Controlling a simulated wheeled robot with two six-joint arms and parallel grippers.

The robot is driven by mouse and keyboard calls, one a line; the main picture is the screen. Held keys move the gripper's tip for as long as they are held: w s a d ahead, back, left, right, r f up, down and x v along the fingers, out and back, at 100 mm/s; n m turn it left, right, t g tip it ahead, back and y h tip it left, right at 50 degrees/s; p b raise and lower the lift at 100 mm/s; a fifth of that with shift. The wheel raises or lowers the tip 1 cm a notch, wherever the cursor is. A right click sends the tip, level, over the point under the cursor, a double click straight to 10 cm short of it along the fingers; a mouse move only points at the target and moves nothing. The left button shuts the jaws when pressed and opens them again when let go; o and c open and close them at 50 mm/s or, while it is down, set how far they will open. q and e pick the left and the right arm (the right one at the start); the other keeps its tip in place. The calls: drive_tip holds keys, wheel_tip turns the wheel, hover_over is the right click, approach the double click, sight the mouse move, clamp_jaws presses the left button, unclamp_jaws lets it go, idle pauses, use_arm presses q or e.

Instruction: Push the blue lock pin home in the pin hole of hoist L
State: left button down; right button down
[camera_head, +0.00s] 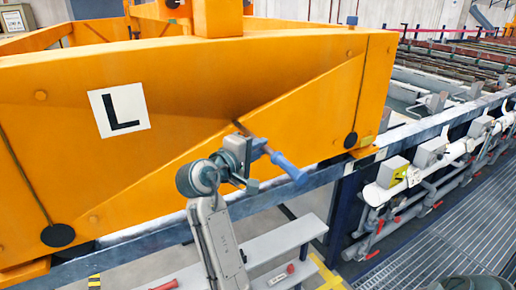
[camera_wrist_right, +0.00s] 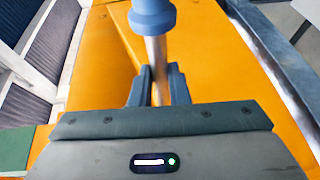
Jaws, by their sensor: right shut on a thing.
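Hoist L (camera_head: 200,90) is a large orange body with a white plate bearing a black L (camera_head: 119,110). The blue lock pin (camera_head: 287,167) has a blue handle and a brownish metal shaft. My right gripper (camera_head: 256,148) is shut on the shaft, in front of the hoist's lower orange face. The handle points down and right, and the shaft's other end points up and left toward the hoist. In the right wrist view the blue handle (camera_wrist_right: 152,16) is at the top, with the shaft between the two dark fingers (camera_wrist_right: 160,86). I cannot make out the pin hole. My left gripper is out of view.
A dark rail (camera_head: 335,172) runs below the hoist. Grey steps (camera_head: 280,240) stand below my right arm. White pipes and valves (camera_head: 400,175) line the right side beside a grating walkway (camera_head: 450,240). Tanks with bars (camera_head: 460,55) lie behind.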

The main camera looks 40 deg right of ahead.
sight(231, 126)
drive_tip(key=shift+w+d, duration=0.15)
drive_tip(key=shift+w, duration=1.35)
idle(0.3)
drive_tip(key=shift+w+d, duration=0.15)
drive_tip(key=shift+w, duration=1.25)
drive_tip(key=shift+w+d, duration=0.15)
drive_tip(key=shift+w, duration=1.2)
drive_tip(key=shift+w+d+r+b, duration=0.1)
drive_tip(key=shift+w+b, duration=0.1)
drive_tip(key=shift+w, duration=0.95)
drive_tip(key=shift+w+d+b, duration=0.15)
drive_tip(key=shift+w+b, duration=0.1)
drive_tip(key=shift+w, duration=0.9)
drive_tip(key=shift+w+d+r+b, duration=0.1)
drive_tip(key=shift+w+b, duration=0.1)
drive_tip(key=shift+w, duration=0.95)
drive_tip(key=c, duration=1.3)
unclamp_jaws()
drive_tip(key=shift+f, duration=0.1)
drive_tip(key=shift+a+f, duration=0.15)
